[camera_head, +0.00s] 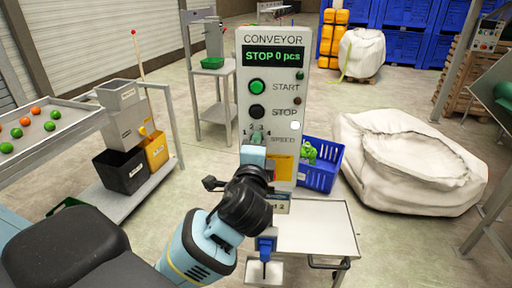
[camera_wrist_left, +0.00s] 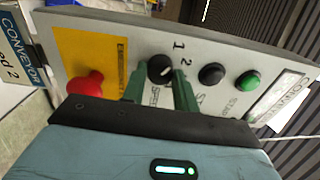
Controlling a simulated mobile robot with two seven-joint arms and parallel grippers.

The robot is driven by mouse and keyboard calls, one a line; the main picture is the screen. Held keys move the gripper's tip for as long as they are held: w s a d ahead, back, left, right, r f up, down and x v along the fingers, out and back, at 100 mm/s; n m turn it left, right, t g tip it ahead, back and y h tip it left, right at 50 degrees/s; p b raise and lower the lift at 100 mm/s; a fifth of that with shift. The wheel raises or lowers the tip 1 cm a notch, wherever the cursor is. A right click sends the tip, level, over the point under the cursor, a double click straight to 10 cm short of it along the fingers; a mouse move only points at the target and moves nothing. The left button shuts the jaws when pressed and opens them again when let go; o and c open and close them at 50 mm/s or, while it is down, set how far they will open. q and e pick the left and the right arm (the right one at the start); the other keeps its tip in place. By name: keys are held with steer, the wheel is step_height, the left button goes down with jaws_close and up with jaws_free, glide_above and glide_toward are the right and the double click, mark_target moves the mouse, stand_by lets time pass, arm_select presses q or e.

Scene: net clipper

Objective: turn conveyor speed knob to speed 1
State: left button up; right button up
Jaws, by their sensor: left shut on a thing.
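The conveyor panel (camera_head: 272,100) stands upright in the middle of the head view, and its display (camera_head: 273,57) reads "STOP 0 pcs". My left gripper (camera_head: 257,138) is at the panel's speed scale, and its green fingers hide the knob in this view. In the left wrist view the black speed knob (camera_wrist_left: 160,68) sits between the two green fingers of the left gripper (camera_wrist_left: 161,84), which is shut on it. The digits 1 and 2 show beside the knob; its white mark is small and its exact setting is unclear. My right gripper is not in view.
A green start button (camera_head: 257,87) and a black stop button (camera_head: 257,112) sit above the knob. A red button (camera_wrist_left: 85,84) on a yellow plate lies beside it. A blue crate (camera_head: 318,174) stands right of the panel, and a large white sack (camera_head: 405,165) farther right.

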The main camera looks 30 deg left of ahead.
arm_select(q)
steer(key=shift+n, duration=0.3)
stand_by(0.4)
steer(key=o, duration=1)
steer(key=shift+s, duration=0.1)
steer(key=v, duration=0.7)
steer(key=shift+s+d, duration=0.15)
steer(key=shift+s, duration=0.2)
